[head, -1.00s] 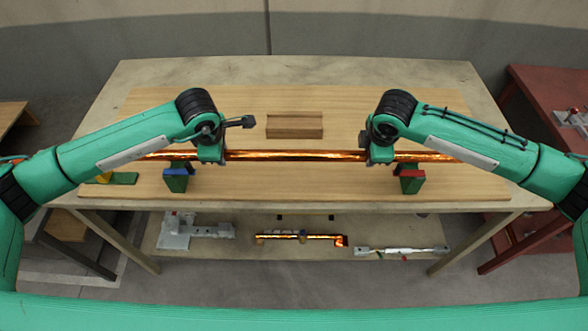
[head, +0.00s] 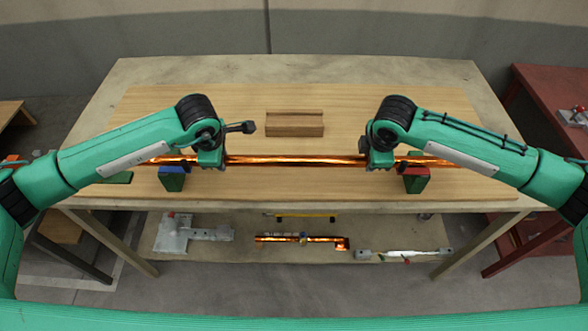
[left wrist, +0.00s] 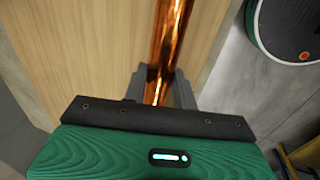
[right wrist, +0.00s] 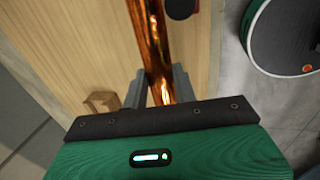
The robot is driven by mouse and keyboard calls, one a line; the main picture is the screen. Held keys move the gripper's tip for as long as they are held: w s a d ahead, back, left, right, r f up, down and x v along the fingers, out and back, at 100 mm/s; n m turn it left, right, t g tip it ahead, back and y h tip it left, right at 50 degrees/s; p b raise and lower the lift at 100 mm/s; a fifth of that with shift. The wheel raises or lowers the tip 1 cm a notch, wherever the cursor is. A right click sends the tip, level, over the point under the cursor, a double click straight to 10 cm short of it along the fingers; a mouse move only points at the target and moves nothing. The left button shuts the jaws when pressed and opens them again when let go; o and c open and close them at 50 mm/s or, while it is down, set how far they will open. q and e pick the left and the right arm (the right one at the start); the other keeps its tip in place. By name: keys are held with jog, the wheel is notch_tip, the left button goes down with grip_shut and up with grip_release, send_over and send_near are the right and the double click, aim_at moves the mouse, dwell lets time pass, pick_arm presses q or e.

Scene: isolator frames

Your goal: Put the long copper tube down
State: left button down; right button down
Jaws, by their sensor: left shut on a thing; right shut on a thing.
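The long copper tube (head: 295,160) lies level from left to right across the workbench, low over the board. My left gripper (head: 212,164) is shut on the tube left of its middle; the left wrist view shows the tube (left wrist: 166,45) between the fingers (left wrist: 160,92). My right gripper (head: 378,164) is shut on it right of its middle, and the right wrist view shows the same grip (right wrist: 158,90). A blue-topped green support (head: 172,183) and a red-topped green support (head: 415,184) stand just outside the grippers. I cannot tell whether the tube touches them. My arms hide its ends.
A grooved wooden block (head: 295,130) sits behind the tube on the wooden board (head: 300,187). A green piece (head: 118,178) lies at the left. The lower shelf holds a grey fixture (head: 172,236) and a shorter copper piece (head: 290,239). A red table (head: 545,95) stands right.

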pick_arm(q)
jog(key=shift+f+b, duration=0.6)
pick_arm(e)
jog(key=shift+w+f, duration=0.1)
jog(key=shift+f, duration=0.55)
pick_arm(q)
jog(key=c, duration=1.4)
grip_release()
pick_arm(e)
jog(key=c, duration=1.4)
grip_release()
pick_arm(q)
jog(key=o, duration=0.3)
pick_arm(e)
jog(key=o, duration=0.3)
pick_arm(q)
jog(key=shift+s, duration=0.15)
pick_arm(e)
jog(key=shift+s, duration=0.2)
pick_arm(q)
jog(key=o, duration=0.8)
jog(key=v, duration=1.2)
